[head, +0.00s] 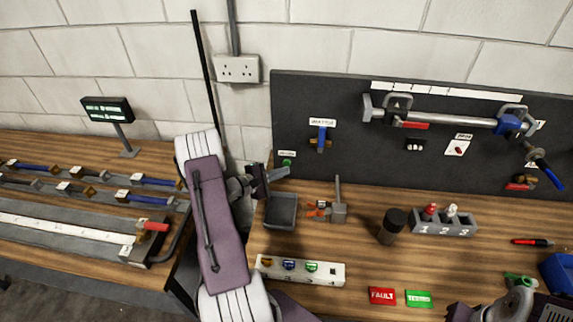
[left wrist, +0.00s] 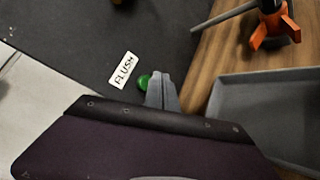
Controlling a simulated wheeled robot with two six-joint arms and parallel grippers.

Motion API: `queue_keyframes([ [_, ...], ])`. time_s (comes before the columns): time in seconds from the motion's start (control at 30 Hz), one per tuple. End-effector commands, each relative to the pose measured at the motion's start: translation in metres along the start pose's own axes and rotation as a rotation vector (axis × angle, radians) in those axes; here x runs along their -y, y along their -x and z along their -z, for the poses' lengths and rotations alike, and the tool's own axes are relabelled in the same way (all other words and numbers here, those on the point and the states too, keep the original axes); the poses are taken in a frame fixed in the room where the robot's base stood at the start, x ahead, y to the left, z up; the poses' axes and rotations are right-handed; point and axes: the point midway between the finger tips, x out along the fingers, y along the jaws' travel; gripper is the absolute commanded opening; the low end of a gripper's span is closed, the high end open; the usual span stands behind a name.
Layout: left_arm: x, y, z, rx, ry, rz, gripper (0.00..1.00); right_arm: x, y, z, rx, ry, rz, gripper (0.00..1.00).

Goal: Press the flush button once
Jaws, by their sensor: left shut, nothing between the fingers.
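The flush button is a small green button (head: 287,162) low on the left edge of the dark upright panel, under a white label. In the left wrist view the green button (left wrist: 143,82) shows beside the label reading FLUSH (left wrist: 124,70). My left gripper (head: 286,171) is shut and empty, its tips just below the button in the head view. In the left wrist view its closed fingers (left wrist: 163,92) lie right beside the button and partly cover it. I cannot tell whether they touch it. My right gripper is partly visible at the bottom right (head: 500,308); its fingers are unclear.
A grey tray (head: 282,224) sits on the wooden bench below the panel. An orange-handled tool (head: 319,210), a grey block with a rod (head: 338,212) and a dark cylinder (head: 392,226) stand to its right. A white strip (head: 333,281) lies nearer the front.

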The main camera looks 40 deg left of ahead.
Motion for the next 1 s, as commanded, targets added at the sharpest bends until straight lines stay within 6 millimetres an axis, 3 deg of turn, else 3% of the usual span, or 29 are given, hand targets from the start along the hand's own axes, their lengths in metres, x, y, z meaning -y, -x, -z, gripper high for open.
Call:
queue_keyframes([
  [0.23, -0.003, -0.006, 0.004, 0.0, -0.003, 0.0, 0.0, 0.0, -0.009, -0.001, 0.0, 0.0, 0.0, 0.0],
  [1.0, -0.006, -0.009, 0.007, 0.0, -0.002, 0.0, 0.0, 0.0, -0.012, -0.001, 0.0, 0.0, 0.0, 0.0],
])
